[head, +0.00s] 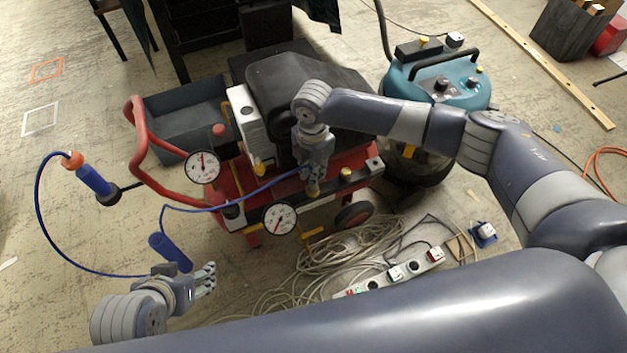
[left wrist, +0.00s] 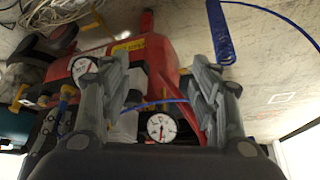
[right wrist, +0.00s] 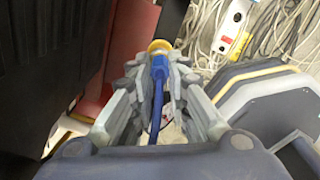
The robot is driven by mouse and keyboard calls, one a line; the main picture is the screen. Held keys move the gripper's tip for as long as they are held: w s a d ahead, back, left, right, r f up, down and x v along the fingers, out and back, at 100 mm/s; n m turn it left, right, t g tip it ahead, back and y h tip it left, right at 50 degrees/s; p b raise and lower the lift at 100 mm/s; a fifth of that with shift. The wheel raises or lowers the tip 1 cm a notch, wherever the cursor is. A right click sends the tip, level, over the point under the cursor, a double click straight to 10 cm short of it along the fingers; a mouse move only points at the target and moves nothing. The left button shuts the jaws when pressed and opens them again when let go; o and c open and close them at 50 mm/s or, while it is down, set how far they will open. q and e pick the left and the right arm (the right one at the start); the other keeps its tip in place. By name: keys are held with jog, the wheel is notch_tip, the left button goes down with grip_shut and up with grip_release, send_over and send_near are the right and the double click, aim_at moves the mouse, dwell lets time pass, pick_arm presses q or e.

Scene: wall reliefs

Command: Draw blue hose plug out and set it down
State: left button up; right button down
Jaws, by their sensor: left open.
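The blue hose plug (right wrist: 158,72) shows in the right wrist view between the fingers of my right gripper (right wrist: 160,75), which are closed in on it. A yellow collar (right wrist: 160,46) sits right at its far end; whether the plug is seated in it is not clear. In the head view my right gripper (head: 314,172) is at the front of the red compressor (head: 225,180), and its fingers hide the plug. The blue hose (head: 240,202) runs left from there. My left gripper (head: 208,279) is open and empty at lower left, below a coiled part of the hose (head: 170,252).
Two gauges (head: 202,166) (head: 280,218) stick out at the compressor's front. Tangled cables and a power strip (head: 400,272) lie on the floor. A teal vacuum (head: 435,80) stands behind right. A blue-handled air tool (head: 95,180) is at left. Floor at far left is mostly clear.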

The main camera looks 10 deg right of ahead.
jog(key=c, duration=2.2)
grip_release()
jog(key=shift+s+d+f, duration=0.1)
jog(key=shift+s, duration=0.05)
grip_shut()
pick_arm(q)
jog(key=shift+s+a+r+g+p, duration=0.2)
jog(key=shift+s+g+p, duration=0.25)
jog(key=shift+s+p, duration=0.35)
jog(key=shift+s+a+r+g+p, duration=0.1)
jog(key=shift+s+a+g+p, duration=0.3)
jog(key=shift+s, duration=0.6)
pick_arm(e)
jog(key=shift+s+d+r, duration=0.1)
jog(key=shift+d+r, duration=0.1)
jog(key=shift+r, duration=0.8)
pick_arm(q)
jog(key=shift+s+d+g+y, duration=0.1)
jog(key=shift+s+g+y, duration=0.15)
jog(key=shift+s+y, duration=0.05)
pick_arm(e)
jog(key=shift+r, duration=0.3)
pick_arm(q)
jog(key=shift+s, duration=0.1)
pick_arm(e)
jog(key=shift+a, duration=0.15)
pick_arm(q)
jog(key=shift+p, duration=0.3)
pick_arm(e)
jog(key=shift+r, duration=0.1)
